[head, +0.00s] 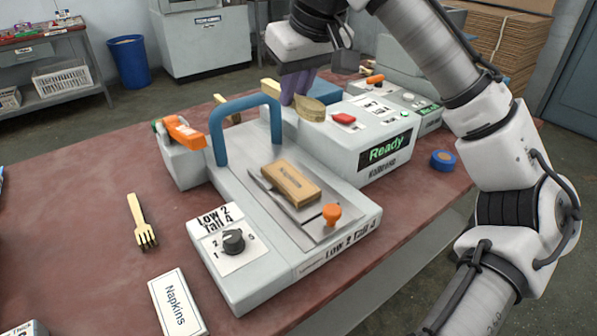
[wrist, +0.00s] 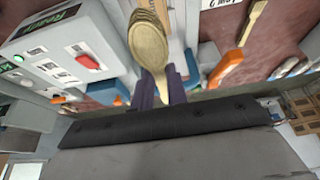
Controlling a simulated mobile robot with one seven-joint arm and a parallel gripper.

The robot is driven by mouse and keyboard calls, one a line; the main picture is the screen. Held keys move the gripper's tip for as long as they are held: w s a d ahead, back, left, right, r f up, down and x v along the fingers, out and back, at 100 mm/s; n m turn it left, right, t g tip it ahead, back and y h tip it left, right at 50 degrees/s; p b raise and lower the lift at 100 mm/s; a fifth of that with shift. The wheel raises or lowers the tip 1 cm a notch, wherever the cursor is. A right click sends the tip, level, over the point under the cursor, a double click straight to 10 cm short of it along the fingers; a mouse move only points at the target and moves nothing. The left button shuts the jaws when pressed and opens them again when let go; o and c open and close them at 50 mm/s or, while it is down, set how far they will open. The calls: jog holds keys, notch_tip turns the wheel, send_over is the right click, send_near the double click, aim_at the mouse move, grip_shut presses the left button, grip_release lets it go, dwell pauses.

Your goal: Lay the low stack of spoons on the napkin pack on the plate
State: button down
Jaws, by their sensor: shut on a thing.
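My gripper (head: 302,88) has purple fingers and is shut on a low stack of wooden spoons (head: 310,107). It holds them in the air behind the napkin pack, near the Ready box. In the wrist view the spoon bowls (wrist: 148,42) stick out beyond the fingers (wrist: 160,92); the gripped part is hidden. The napkin pack (head: 290,184), a tan block with lettering, lies on the grey metal plate (head: 302,213) of the press. Nothing lies on top of the pack. The spoons are apart from it.
A blue arched handle (head: 216,145) stands beside the plate, and an orange knob (head: 331,214) rises at its front. The Ready box (head: 350,135) with a red button is at the back right. A wooden fork (head: 142,222) and Napkins card (head: 178,303) lie left. Blue tape (head: 443,160) lies right.

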aim_at(314, 123)
notch_tip(314, 123, down, 15)
jog(key=shift+f+b, duration=0.1)
jog(key=shift+b, duration=0.55)
jog(key=shift+f, duration=0.15)
jog(key=c, duration=1.4)
grip_release()
jog(key=p+v, duration=0.1)
jog(key=v, duration=1.1)
